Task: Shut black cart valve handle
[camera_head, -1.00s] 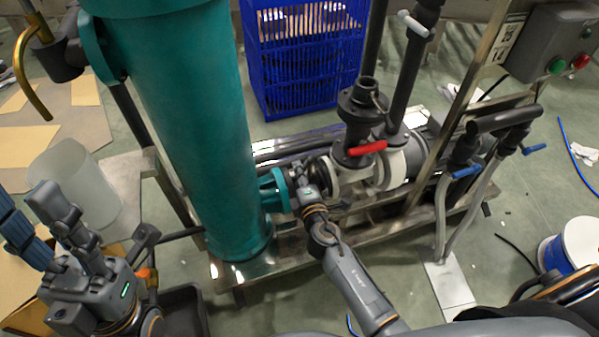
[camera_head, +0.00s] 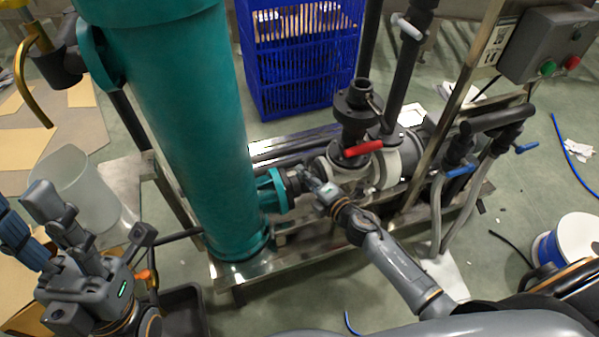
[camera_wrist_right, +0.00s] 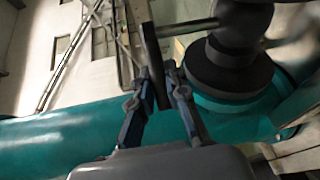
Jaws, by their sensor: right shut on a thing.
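The black valve handle (camera_wrist_right: 155,65) is a flat dark bar in the right wrist view. It stands between the two blue-and-dark fingers of my right gripper (camera_wrist_right: 158,92), which is shut on it. The black valve body (camera_wrist_right: 228,62) is beside the handle, next to a teal flange (camera_wrist_right: 232,105). In the head view my right gripper (camera_head: 308,180) is at the black valve (camera_head: 292,183) between the teal tank's flange and the pump; the handle is mostly hidden there. My left gripper (camera_head: 62,220) is at the lower left, away from the valve; its opening is unclear.
The tall teal tank (camera_head: 185,130) stands left of the valve. A red handle (camera_head: 362,148) and black pipes rise to the right. A metal cart frame (camera_head: 300,262) runs below. A blue crate (camera_head: 300,60) stands behind, and a translucent bin (camera_head: 75,195) is at left.

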